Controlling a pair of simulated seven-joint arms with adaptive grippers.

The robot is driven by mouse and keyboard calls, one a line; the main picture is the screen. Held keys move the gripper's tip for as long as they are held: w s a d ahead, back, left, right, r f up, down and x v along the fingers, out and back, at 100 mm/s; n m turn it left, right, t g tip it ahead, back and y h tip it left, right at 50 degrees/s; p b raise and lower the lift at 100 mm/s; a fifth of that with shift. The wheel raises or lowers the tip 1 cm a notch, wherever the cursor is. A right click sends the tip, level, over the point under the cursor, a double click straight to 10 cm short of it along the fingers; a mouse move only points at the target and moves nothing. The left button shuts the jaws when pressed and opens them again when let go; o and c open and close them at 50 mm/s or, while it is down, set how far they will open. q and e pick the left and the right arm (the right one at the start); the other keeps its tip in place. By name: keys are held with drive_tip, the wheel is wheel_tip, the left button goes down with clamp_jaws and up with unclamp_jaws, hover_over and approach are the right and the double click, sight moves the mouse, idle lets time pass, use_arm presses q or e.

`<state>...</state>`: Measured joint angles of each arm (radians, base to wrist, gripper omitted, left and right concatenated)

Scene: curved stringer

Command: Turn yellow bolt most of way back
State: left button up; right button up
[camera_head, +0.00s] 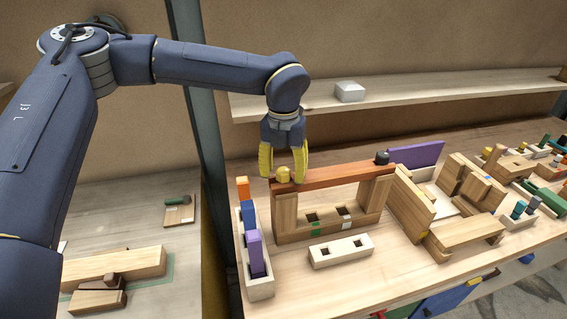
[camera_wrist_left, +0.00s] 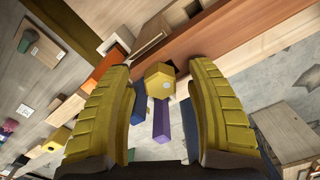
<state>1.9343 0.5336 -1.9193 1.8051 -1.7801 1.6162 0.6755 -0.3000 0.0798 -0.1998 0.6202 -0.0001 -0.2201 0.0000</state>
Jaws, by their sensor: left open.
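The yellow bolt (camera_head: 283,173) has a faceted head and sits at the left end of the reddish-brown beam (camera_head: 335,174). In the left wrist view the bolt head (camera_wrist_left: 159,81) shows between the fingers, with the beam (camera_wrist_left: 225,40) behind it. My left gripper (camera_head: 284,176) points down over the bolt, with one yellow finger on each side of it. In the left wrist view the left gripper (camera_wrist_left: 163,105) is open, with gaps between both fingers and the bolt. The bolt's lower part is hidden. My right gripper is not in view.
A dark bolt (camera_head: 381,158) stands at the beam's right end. A white holder (camera_head: 260,288) with orange, blue and purple pieces stands just left of the beam. A white two-hole block (camera_head: 341,250) lies in front. Several wooden assemblies (camera_head: 470,232) crowd the right side.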

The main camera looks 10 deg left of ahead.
use_arm(q)
drive_tip(key=shift+o, duration=0.2)
drive_tip(key=shift+f, duration=0.15)
clamp_jaws()
idle(0.3)
